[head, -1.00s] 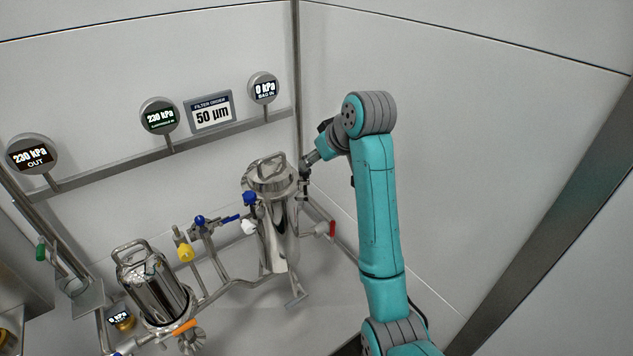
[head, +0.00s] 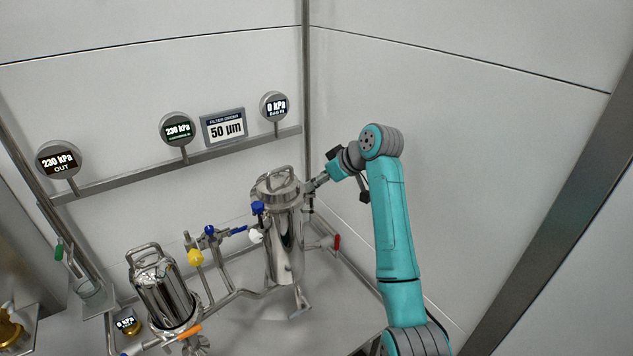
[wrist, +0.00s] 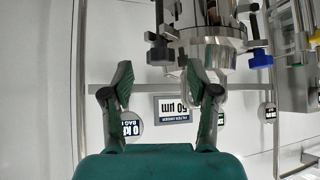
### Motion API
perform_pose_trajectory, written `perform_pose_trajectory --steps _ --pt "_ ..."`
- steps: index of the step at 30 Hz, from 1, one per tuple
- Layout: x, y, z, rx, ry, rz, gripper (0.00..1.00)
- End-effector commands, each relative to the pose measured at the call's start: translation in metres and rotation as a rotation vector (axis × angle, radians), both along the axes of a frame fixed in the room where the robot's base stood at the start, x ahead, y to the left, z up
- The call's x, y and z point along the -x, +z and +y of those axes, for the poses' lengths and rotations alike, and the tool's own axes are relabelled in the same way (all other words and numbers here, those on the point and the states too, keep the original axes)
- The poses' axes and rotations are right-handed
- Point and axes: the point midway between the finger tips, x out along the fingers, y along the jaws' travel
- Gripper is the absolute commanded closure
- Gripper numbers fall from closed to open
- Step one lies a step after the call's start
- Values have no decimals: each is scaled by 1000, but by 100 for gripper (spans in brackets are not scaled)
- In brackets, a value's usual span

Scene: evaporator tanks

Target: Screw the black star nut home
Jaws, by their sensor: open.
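The black star nut (wrist: 160,53) shows in the wrist view as a dark knob on a metal rod, beside the lid rim of the upright steel filter housing (head: 284,245). My gripper (wrist: 157,82) is open and empty. In the wrist view its two fingers stand apart below the nut, with a visible gap in the picture and no contact that I can make out. In the head view my gripper (head: 314,186) is at the right side of the housing's lid. The nut is too small and covered to make out there.
A blue knob (head: 258,207) and a white knob (head: 256,237) sit on the housing's left side. A second steel housing (head: 165,295) stands front left, with pipes and a yellow knob (head: 195,257) between. A red handle (head: 337,242) sticks out right.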

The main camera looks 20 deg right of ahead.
Motion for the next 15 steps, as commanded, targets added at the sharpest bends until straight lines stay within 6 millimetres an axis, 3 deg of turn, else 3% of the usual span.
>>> perform_pose_trajectory --steps 6,15 --pt "-9 -11 7 0 0 0 41" --pt "-11 -13 8 1 -1 0 41"
